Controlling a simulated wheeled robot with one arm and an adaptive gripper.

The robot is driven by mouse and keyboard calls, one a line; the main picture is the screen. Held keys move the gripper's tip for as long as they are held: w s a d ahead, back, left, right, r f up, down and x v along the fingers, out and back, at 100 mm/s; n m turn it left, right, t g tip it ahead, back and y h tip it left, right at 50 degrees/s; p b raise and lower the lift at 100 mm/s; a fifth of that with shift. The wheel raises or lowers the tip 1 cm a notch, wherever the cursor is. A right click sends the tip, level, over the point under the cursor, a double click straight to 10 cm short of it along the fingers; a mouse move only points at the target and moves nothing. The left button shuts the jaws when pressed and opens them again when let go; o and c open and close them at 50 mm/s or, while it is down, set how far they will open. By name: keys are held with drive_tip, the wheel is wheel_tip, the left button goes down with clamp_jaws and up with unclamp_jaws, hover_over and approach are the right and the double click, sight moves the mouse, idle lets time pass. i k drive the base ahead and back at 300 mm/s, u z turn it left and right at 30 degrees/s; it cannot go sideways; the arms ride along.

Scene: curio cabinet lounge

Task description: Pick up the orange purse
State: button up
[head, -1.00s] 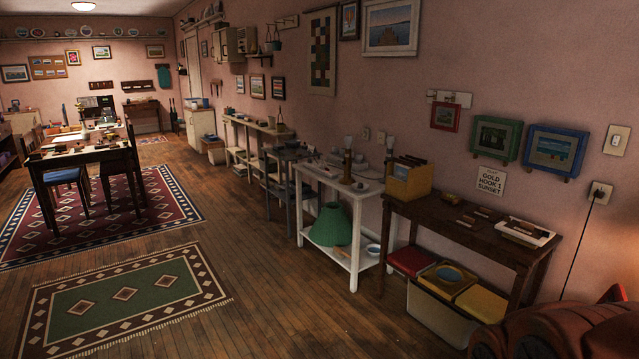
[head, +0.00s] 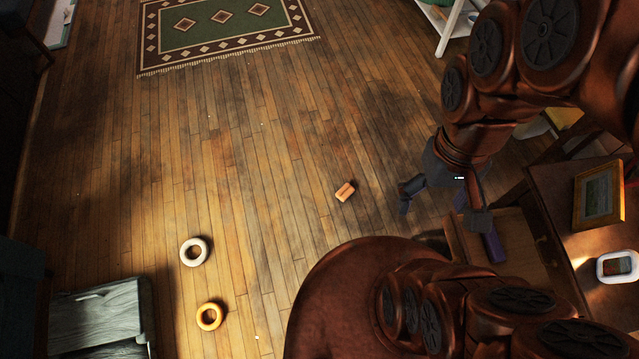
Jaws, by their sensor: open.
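A small orange block-shaped thing (head: 345,191), which looks like the orange purse, lies on the wooden floor near the middle of the head view. It is too small to make out details. My gripper (head: 448,226) is open, to the right of it and apart from it. Its two fingers are spread and nothing shows between them. My arm comes in from the upper right and hides part of the furniture behind.
A white ring (head: 194,252) and a yellow ring (head: 209,316) lie on the floor at lower left. A grey wooden piece (head: 100,318) stands at the lower-left edge. A dark table (head: 560,205) is on the right. The floor left of the orange thing is mostly clear.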

sight(346, 190)
drive_tip(key=u, duration=0.1)
drive_tip(key=k, duration=1.65)
drive_tip(key=u, duration=0.6)
drive_tip(key=i, duration=4.95)
drive_tip(key=z, duration=2)
